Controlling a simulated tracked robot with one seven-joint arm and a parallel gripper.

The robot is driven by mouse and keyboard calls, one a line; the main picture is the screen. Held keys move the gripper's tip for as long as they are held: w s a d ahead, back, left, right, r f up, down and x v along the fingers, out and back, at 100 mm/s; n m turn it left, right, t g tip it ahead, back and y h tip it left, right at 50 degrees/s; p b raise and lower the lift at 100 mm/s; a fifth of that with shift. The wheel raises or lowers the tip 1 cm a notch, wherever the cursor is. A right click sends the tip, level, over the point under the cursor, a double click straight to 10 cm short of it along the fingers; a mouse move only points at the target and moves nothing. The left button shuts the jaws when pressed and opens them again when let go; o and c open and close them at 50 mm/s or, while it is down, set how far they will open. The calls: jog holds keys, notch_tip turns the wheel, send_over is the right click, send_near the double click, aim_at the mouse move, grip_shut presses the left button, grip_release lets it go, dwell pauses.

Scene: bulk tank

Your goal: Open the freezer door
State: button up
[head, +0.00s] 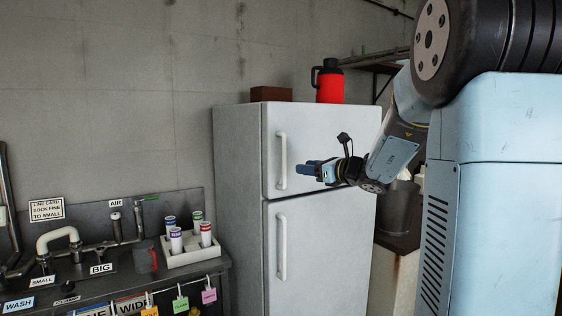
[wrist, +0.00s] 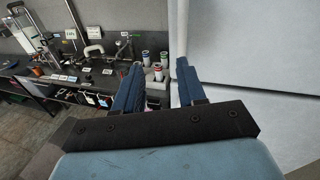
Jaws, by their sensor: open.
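The white fridge has a short upper freezer door (head: 310,150) and a taller lower door (head: 315,260); both look shut. The freezer door's upright handle (head: 281,162) is near its left edge. My gripper (head: 299,169) is in front of the freezer door, just right of the handle in the head view. In the wrist view my gripper (wrist: 157,72) is open, its two blue fingers apart with nothing between them. A pale upright bar, seemingly the handle (wrist: 182,40), rises behind the right fingertip; I cannot tell whether they touch.
The lower door has its own handle (head: 282,247). A red jug (head: 329,84) and a brown box (head: 271,94) stand on top of the fridge. Left of it is a dark sink bench with a white rack (head: 190,252) of bottles and a grey mug (head: 145,258).

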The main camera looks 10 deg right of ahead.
jog(key=w+a, duration=0.1)
jog(key=w, duration=0.3)
jog(key=w+a+m+t, duration=0.1)
jog(key=w+a, duration=0.1)
jog(key=w, duration=0.3)
jog(key=w+a+m, duration=0.1)
jog(key=w, duration=0.4)
jog(key=shift+a+r+h, duration=0.1)
jog(key=shift+a+h, duration=0.05)
jog(key=shift+h, duration=0.15)
jog(key=shift+c, duration=0.3)
grip_shut()
